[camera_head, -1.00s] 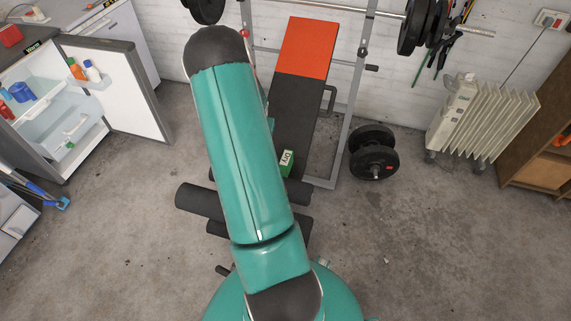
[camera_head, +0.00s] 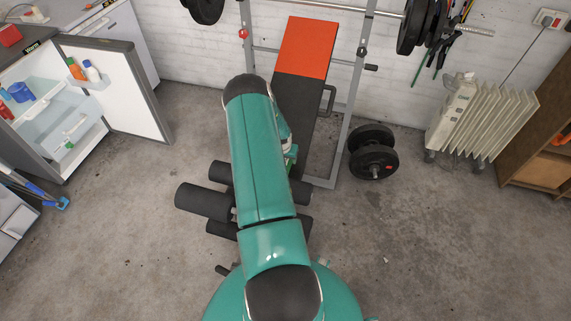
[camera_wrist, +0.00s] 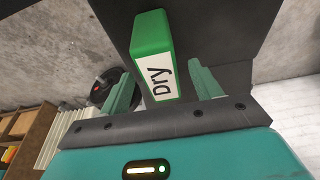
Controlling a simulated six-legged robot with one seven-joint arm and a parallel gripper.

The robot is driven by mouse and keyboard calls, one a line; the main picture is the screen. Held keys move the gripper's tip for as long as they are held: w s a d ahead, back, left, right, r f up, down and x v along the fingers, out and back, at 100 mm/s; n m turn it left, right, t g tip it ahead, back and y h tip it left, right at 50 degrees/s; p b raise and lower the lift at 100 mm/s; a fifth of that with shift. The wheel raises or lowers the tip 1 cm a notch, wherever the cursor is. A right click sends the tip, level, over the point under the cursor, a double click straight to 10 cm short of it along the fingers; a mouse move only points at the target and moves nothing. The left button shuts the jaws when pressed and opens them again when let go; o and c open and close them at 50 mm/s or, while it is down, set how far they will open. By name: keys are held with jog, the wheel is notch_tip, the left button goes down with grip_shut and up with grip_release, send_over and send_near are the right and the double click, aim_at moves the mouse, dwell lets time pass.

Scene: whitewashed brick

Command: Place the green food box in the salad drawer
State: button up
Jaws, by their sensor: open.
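The green food box (camera_wrist: 152,38) has a white label reading "Dry". It rests on the dark pad of the weight bench. In the wrist view my gripper (camera_wrist: 161,68) is open, with one finger on each side of the box's near end. Whether the fingers touch it I cannot tell. In the head view my arm hides most of the box, and only a sliver of green (camera_head: 292,152) shows. The fridge (camera_head: 42,92) stands open at the left. A clear drawer (camera_head: 57,123) shows low inside it; its exact position is hard to tell.
The open fridge door (camera_head: 125,92) holds bottles. The weight bench (camera_head: 300,95) has foam rollers (camera_head: 203,202) and a rack with a barbell. Dumbbells (camera_head: 373,160) and a heater (camera_head: 485,120) stand right. The floor between bench and fridge is mostly clear.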

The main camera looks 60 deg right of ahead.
jog(key=shift+x, duration=2.55)
jog(key=shift+f, duration=0.25)
jog(key=c, duration=1.3)
